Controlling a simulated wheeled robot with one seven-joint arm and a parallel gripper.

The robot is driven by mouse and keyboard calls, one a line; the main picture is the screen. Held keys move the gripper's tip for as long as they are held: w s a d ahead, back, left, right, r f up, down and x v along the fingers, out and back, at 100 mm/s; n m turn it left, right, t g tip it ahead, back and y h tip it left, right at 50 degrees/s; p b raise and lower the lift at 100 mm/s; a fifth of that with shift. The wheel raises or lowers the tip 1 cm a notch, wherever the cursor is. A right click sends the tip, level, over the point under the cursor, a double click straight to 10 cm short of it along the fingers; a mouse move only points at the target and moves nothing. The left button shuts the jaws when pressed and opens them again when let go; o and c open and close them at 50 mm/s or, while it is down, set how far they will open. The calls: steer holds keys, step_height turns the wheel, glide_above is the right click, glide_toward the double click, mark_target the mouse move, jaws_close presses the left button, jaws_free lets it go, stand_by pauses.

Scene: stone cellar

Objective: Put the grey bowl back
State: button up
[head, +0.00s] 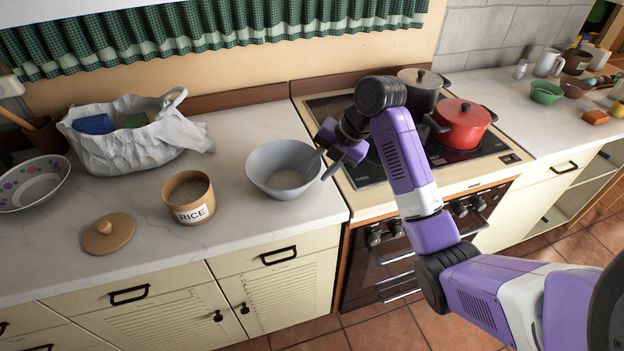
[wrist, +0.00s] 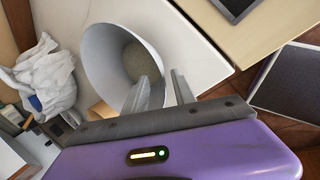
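The grey bowl (head: 262,172) stands upright on the counter, left of the stove, with pale grains in its bottom. It also shows in the wrist view (wrist: 105,60). My gripper (head: 322,166) is at the bowl's right rim. In the wrist view its two fingers (wrist: 167,88) are apart, one over the inside of the bowl and one outside the rim. I cannot tell whether either finger touches the wall.
A rice canister (head: 188,212) and its wooden lid (head: 109,233) are left of the bowl. A patterned bowl (head: 32,184) and white bag (head: 135,150) stand farther left. A red pot (head: 460,128) and dark pot (head: 420,95) are on the stove (head: 365,165). Counter in front is clear.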

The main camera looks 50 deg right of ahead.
steer(key=v, duration=0.6)
stand_by(0.5)
